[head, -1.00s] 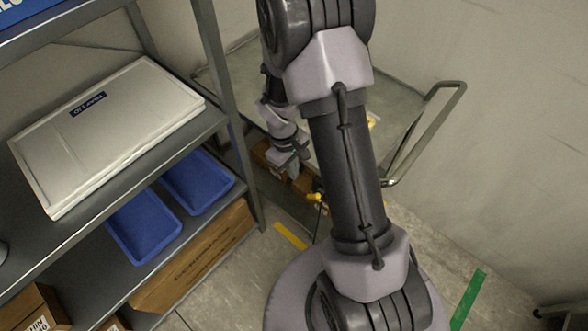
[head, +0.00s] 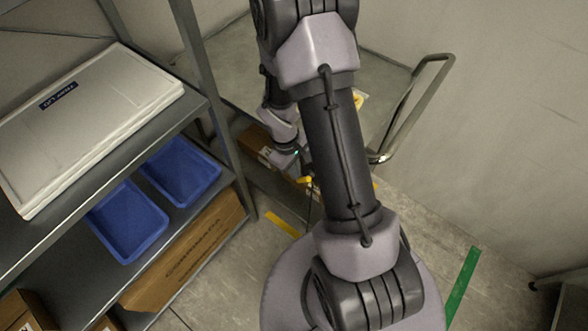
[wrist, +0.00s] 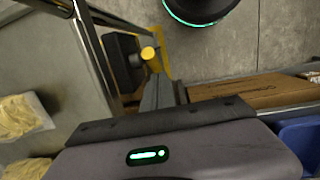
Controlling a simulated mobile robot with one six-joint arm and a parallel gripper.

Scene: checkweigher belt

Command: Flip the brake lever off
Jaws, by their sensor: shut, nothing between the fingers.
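The brake lever (head: 304,181) is a small yellow piece low on the cart, just below my gripper in the head view. In the wrist view, the lever's yellow round end (wrist: 148,53) shows beside a dark block and a yellow strip. My gripper (head: 307,164) points down beside the cart; its fingers are small and dark here. In the wrist view, the grey fingers (wrist: 158,90) are together and empty, with their tips close to the lever. I cannot tell whether they touch it. Part of the lever is hidden behind my gripper and arm.
The cart (head: 385,85) has a metal push handle (head: 420,110) and stands by the wall. A brown box (head: 255,140) is near my gripper. A shelf at left holds a pale flat case (head: 85,120), blue bins (head: 130,222) and a carton (head: 185,250). Floor tape lies nearby.

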